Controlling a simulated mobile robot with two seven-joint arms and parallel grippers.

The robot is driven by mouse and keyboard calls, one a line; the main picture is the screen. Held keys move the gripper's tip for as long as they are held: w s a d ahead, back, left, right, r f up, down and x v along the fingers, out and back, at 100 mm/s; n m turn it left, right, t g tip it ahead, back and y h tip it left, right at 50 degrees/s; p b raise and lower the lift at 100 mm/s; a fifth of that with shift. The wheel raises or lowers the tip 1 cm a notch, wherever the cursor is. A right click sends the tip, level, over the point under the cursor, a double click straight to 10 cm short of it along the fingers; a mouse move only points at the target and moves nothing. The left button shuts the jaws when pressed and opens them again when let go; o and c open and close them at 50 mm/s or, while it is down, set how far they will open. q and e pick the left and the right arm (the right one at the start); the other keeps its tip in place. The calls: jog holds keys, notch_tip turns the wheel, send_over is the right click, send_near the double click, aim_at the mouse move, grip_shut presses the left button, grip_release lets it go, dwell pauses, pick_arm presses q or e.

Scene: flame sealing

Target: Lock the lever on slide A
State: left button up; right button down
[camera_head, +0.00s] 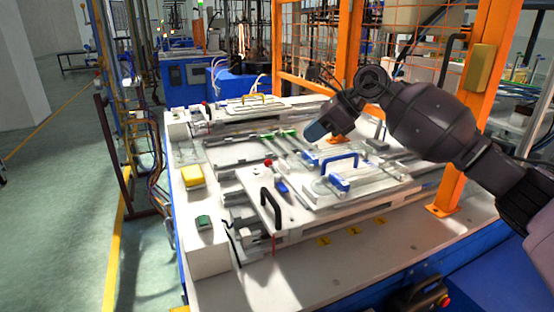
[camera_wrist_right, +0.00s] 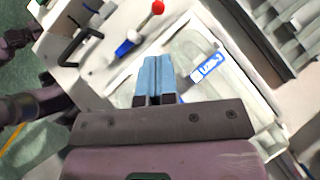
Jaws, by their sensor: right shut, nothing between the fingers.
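A small lever with a red ball knob (camera_head: 268,163) and a blue part (camera_head: 282,187) stands on the pale slide plate (camera_head: 255,184), behind a black handle (camera_head: 270,208). In the right wrist view the red knob (camera_wrist_right: 158,7) and blue part (camera_wrist_right: 125,47) lie ahead of the fingers. I cannot tell which slide is A or whether the lever is locked. My right gripper (camera_head: 316,132) hangs above the fixture, behind and right of the red knob. Its blue fingers (camera_wrist_right: 157,70) are shut, empty and apart from the lever. My left gripper is not in view.
A yellow box (camera_head: 193,175) and a green button box (camera_head: 204,222) are at the table's left. An orange post (camera_head: 450,190) stands at the right.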

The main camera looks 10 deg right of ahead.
aim_at(276, 176)
jog(key=shift+r, duration=0.1)
jog(key=x, duration=0.8)
jog(key=shift+a+f, duration=0.2)
jog(key=shift+f, duration=0.05)
jog(key=shift+w+a+f, duration=0.2)
jog(key=shift+a+f, duration=0.25)
jog(key=shift+f, duration=0.05)
jog(key=shift+b, duration=0.3)
jog(key=shift+a+f+n+b, duration=0.1)
jog(key=shift+n+b, duration=0.2)
jog(key=shift+w+g, duration=0.1)
jog(key=shift+g, duration=0.2)
jog(key=shift+a+n+g+y+b, duration=0.2)
jog(key=shift+n+g+y+b, duration=0.15)
jog(key=shift+n+b, duration=0.25)
